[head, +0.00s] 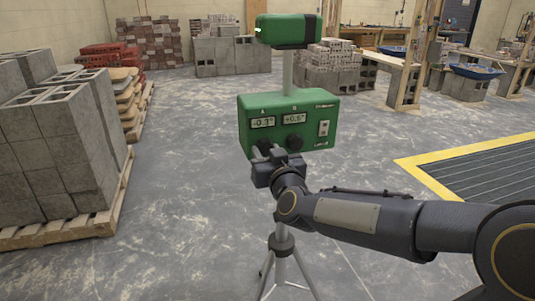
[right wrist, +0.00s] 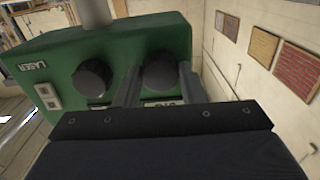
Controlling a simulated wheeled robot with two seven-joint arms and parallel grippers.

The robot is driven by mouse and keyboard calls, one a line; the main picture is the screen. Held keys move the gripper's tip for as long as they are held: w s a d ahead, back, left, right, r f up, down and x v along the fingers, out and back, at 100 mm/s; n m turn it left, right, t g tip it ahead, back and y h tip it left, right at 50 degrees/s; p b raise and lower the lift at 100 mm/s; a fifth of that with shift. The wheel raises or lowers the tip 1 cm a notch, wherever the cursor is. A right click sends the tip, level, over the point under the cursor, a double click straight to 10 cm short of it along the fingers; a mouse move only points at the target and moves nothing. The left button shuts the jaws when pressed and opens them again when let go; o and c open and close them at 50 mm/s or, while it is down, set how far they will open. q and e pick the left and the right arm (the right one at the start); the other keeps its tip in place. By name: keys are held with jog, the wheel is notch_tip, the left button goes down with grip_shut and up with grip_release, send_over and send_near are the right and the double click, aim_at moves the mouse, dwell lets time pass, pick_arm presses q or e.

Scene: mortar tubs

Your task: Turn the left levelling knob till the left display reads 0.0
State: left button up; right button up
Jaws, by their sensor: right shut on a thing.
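A green levelling box (head: 325,108) stands on a tripod. Its left display (head: 262,122), under the letter A, appears to read -0.3°. The right display (head: 294,118), under B, appears to read +0.5°. My right gripper (head: 265,153) is at the box front, shut on the left knob (head: 263,144), which it partly hides. My left gripper is not in view.
A green laser head (head: 275,28) sits on a post above the box. Tripod legs (head: 281,262) spread below my right arm. Grey blocks (head: 50,150) on a pallet stand at left; a yellow-edged floor grating (head: 490,170) lies at right. Open floor lies between.

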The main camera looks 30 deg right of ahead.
jog(key=m+b, duration=0.2)
jog(key=m, duration=0.2)
jog(key=shift+f, duration=0.15)
jog(key=shift+m+b, duration=1)
jog(key=shift+m, duration=1.2)
jog(key=o, duration=1)
jog(key=shift+r, duration=0.2)
jog(key=p+v, duration=0.1)
jog(key=v, duration=0.6)
jog(key=shift+s+a+p, duration=0.1)
jog(key=shift+s+p, duration=0.2)
jog(key=shift+s, duration=0.1)
jog(key=shift+a+f, duration=0.1)
